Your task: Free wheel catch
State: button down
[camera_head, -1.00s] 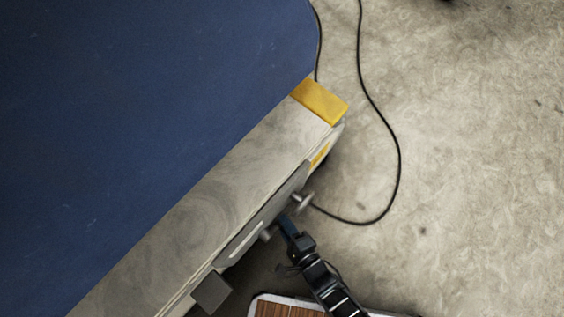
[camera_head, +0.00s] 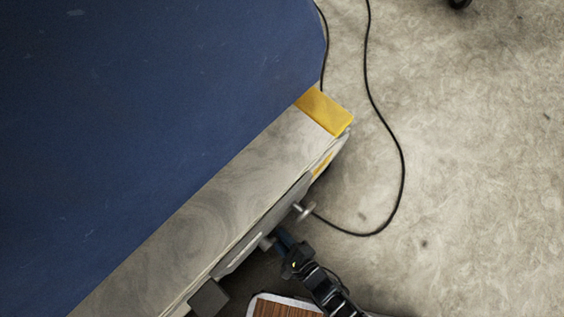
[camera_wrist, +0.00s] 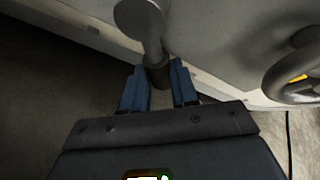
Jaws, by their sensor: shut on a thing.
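A pale grey cabinet-like unit (camera_head: 235,185) with a blue top runs diagonally through the head view. In the wrist view, a grey metal lever with a rounded end (camera_wrist: 140,18) sticks out from its side face. The lever's darker lower end (camera_wrist: 158,75) lies between the blue fingers of my gripper (camera_wrist: 158,88), which is shut on it. In the head view, my gripper (camera_head: 281,240) is at the unit's side, next to a small metal knob (camera_head: 266,243). A handwheel (camera_wrist: 290,72) stands to the right in the wrist view, apart from my fingers. The exact finger contact is hard to see.
A second metal stub (camera_head: 304,211) sticks out farther up the side. A dark block (camera_head: 208,297) juts out at lower left. A yellow corner piece (camera_head: 325,110) marks the unit's end. A black cable (camera_head: 402,165) loops over the open floor at right.

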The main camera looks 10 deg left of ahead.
jog(key=c, duration=1.1)
grip_release()
jog(key=shift+c, duration=0.2)
jog(key=p+v, duration=0.4)
jog(key=v, duration=0.3)
jog(key=shift+s+d, duration=0.25)
jog(key=shift+d, duration=0.05)
jog(key=shift+r, duration=0.15)
